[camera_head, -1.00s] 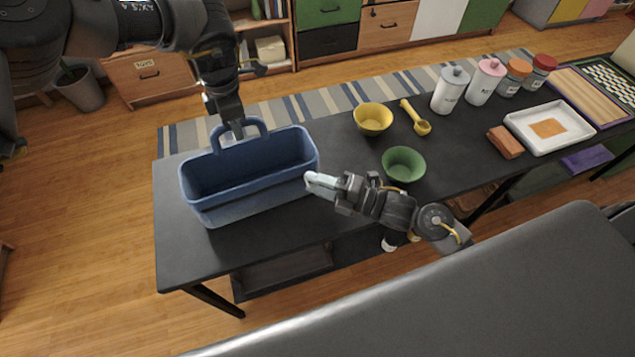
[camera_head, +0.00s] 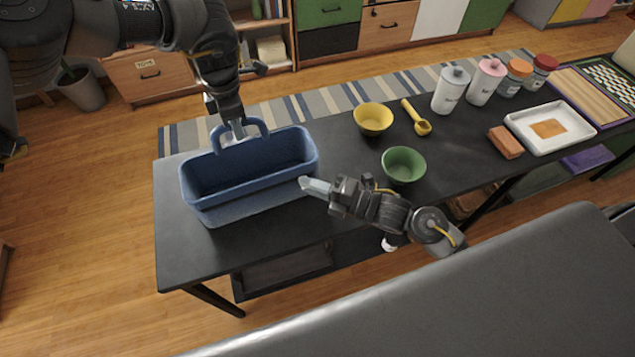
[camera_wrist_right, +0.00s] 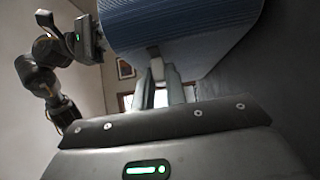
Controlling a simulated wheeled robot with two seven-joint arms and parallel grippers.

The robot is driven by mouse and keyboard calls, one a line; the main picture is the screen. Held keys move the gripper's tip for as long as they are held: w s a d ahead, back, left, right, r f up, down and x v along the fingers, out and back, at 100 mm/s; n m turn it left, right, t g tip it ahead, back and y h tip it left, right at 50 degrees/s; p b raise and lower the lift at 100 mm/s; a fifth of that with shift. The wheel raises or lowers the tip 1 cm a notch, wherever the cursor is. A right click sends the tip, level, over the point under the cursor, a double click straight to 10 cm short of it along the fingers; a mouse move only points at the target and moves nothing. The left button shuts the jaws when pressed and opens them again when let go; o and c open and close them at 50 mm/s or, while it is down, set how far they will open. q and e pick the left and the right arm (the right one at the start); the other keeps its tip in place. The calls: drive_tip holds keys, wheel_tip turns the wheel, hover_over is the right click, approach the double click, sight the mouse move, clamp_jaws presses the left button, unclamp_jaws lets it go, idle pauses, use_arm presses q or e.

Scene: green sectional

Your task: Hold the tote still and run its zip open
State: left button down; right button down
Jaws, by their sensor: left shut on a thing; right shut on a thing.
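The blue tote (camera_head: 250,204) stands upright on the dark table, with its top open and a raised loop handle (camera_head: 217,136) at the back. My left gripper (camera_head: 236,131) comes down from behind and is shut on this handle. My right gripper (camera_head: 304,183) is at the front wall near the tote's right end, its fingers shut. In the right wrist view the ribbed blue tote (camera_wrist_right: 195,28) fills the top, and a small pale piece, seemingly the zip pull (camera_wrist_right: 157,68), sits between the fingertips. The zip track cannot be made out.
A green bowl (camera_head: 403,164) stands close behind my right gripper. A yellow bowl (camera_head: 373,118) and a yellow scoop (camera_head: 416,118) are farther back. Canisters, a brick-like block (camera_head: 506,142) and a white tray (camera_head: 575,137) are at the right. The table's front left is clear.

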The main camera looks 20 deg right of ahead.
drive_tip(key=a, duration=0.6)
drive_tip(key=s+a, duration=0.1)
drive_tip(key=a, duration=1)
drive_tip(key=shift+s+a, duration=0.15)
drive_tip(key=shift+a, duration=0.2)
drive_tip(key=c, duration=1.4)
unclamp_jaws()
drive_tip(key=v, duration=1.2)
use_arm(q)
drive_tip(key=c, duration=1.2)
unclamp_jaws()
